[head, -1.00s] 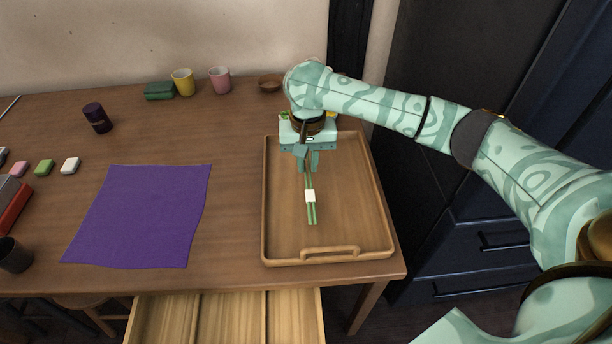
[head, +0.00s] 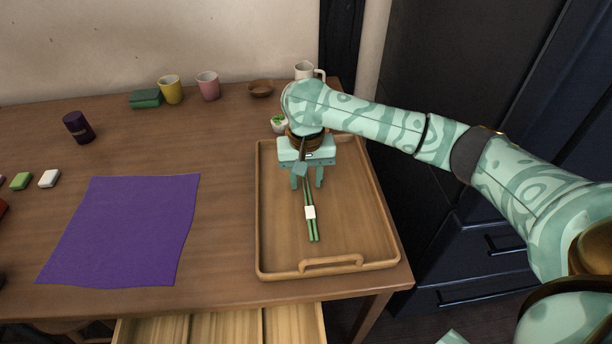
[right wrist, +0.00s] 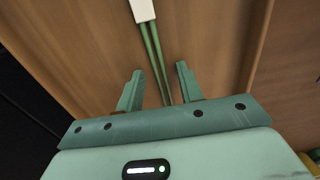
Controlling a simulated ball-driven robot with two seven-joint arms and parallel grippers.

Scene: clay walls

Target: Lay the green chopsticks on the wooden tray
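The green chopsticks (head: 311,226) lie on the wooden tray (head: 382,232), side by side with a white band (head: 310,212) around them. The tray is at the right of the table in the head view. My right gripper (head: 307,184) is over the tray, its fingers spread on either side of the chopsticks' far part. In the right wrist view the chopsticks (right wrist: 156,58) pass between the open fingers (right wrist: 160,72), with a gap on both sides. The gripper's body hides their far ends. My left gripper is not in view.
A purple cloth (head: 125,230) lies left of the tray. A white cup (head: 279,124) with something green stands just behind the tray, near my right wrist. A bowl (head: 261,89), pink cup (head: 208,86) and yellow cup (head: 170,89) stand at the back. An open drawer (head: 225,325) is below.

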